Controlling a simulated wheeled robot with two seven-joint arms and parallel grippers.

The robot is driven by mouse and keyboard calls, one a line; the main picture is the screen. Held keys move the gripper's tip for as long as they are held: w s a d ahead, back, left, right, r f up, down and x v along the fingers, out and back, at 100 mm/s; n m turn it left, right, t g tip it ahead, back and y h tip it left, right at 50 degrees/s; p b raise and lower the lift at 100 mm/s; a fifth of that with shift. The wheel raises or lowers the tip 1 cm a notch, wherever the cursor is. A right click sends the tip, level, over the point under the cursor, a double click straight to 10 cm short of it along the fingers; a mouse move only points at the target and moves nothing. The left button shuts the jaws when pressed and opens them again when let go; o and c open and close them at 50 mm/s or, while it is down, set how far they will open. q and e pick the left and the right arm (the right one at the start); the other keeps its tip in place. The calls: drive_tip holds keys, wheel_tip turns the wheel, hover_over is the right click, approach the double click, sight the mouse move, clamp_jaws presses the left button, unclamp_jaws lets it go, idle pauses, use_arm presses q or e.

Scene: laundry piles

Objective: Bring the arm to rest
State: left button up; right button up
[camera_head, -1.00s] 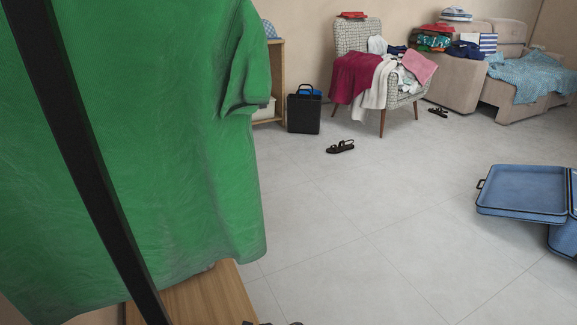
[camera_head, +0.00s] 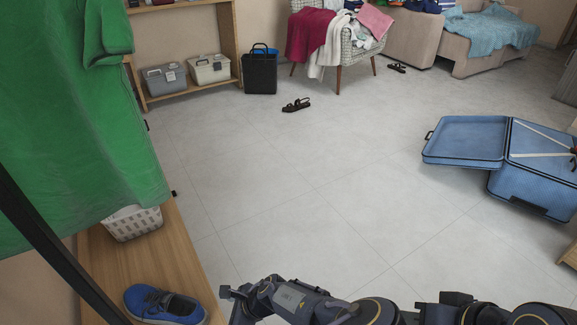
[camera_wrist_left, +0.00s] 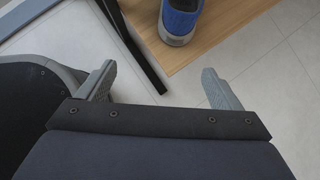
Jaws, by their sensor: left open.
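My left gripper (camera_head: 234,300) shows at the bottom of the head view, with its arm bent behind it. It is to the right of the wooden bench's edge, beside a blue shoe. In the left wrist view, the two fingers of my left gripper (camera_wrist_left: 160,82) stand wide apart with nothing between them. The blue shoe (camera_wrist_left: 180,18) shows beyond the fingers in that view. More dark arm parts of mine lie along the bottom right of the head view. My right gripper cannot be seen.
The wooden bench (camera_head: 150,258) holds the blue shoe (camera_head: 163,305) and a white basket (camera_head: 133,224). A green shirt (camera_head: 70,130) hangs beside a black post (camera_head: 45,235). An open blue suitcase (camera_head: 465,137) lies at right. The middle floor is clear except for black sandals (camera_head: 297,104).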

use_arm(q)
drive_tip(key=s+d+r+n+g+h, duration=0.2)
drive_tip(key=s+r+n+h, duration=0.1)
drive_tip(key=r+n+h, duration=0.25)
drive_tip(key=s+d+r+n+g+h, duration=0.1)
drive_tip(key=s+d+r+n+h, duration=0.2)
drive_tip(key=r+n+h, duration=0.3)
drive_tip(key=s+a+r+n+t, duration=0.4)
drive_tip(key=a+r+n, duration=0.1)
drive_tip(key=r, duration=0.4)
drive_tip(key=s+a+r+n+t, duration=0.3)
drive_tip(key=a+r+n+t, duration=0.15)
drive_tip(key=r, duration=0.35)
wheel_tip(320, 180, up, 34)
drive_tip(key=p, duration=3.3)
drive_tip(key=shift+a+g+p, duration=0.3)
drive_tip(key=shift+g+p, duration=0.1)
drive_tip(key=shift+g, duration=0.05)
